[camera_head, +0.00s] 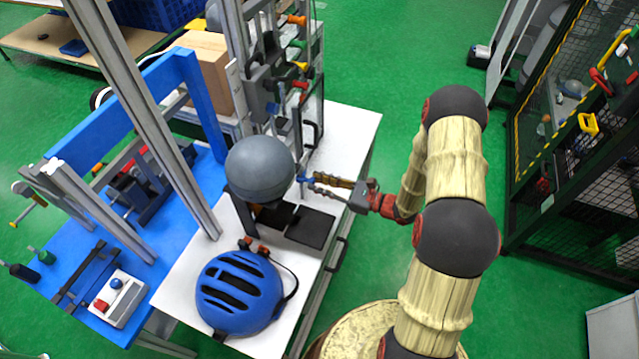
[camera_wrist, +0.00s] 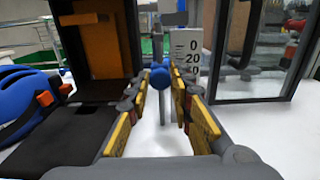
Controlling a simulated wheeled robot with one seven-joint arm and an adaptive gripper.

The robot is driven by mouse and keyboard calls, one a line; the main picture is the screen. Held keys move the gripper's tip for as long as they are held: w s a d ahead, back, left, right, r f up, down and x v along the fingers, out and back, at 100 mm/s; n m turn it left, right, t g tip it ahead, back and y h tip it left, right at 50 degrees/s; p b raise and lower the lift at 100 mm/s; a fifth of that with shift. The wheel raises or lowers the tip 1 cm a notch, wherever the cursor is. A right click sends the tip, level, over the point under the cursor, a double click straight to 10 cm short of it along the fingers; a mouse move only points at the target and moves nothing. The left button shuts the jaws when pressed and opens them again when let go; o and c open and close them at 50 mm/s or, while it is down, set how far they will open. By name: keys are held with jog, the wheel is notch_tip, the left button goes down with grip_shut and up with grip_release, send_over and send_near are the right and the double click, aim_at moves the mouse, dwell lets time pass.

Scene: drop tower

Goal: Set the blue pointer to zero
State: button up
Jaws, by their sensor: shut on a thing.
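The blue pointer shows as a round blue knob (camera_wrist: 159,76) between my fingertips in the wrist view. In the head view a small blue part (camera_head: 304,175) shows at the fingertips, beside the grey dome. An upright white scale (camera_wrist: 191,58) with black numbers, 0 at the top and 20 below, stands just behind and to the right of the knob. My gripper (camera_wrist: 160,88) has its yellow-padded fingers on both sides of the knob and is shut on it. It also shows in the head view (camera_head: 316,184), reaching in from the right. The pointer's exact reading cannot be told.
A grey dome (camera_head: 260,167) stands left of my gripper. A blue helmet (camera_head: 238,293) lies on the white table (camera_head: 185,278) in front. Dark flat plates (camera_head: 310,228) lie below the gripper. A metal frame with coloured clamps (camera_head: 298,66) rises behind.

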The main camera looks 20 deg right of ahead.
grip_shut()
jog(key=shift+r, duration=0.1)
notch_tip(320, 180, up, 3)
jog(key=p, duration=0.2)
jog(key=shift+w+r+p, duration=0.1)
jog(key=shift+p, duration=0.2)
jog(key=shift+o, duration=2)
grip_release()
jog(key=shift+r, duration=0.1)
jog(key=o, duration=0.3)
jog(key=shift+o, duration=0.2)
jog(key=shift+d, duration=0.1)
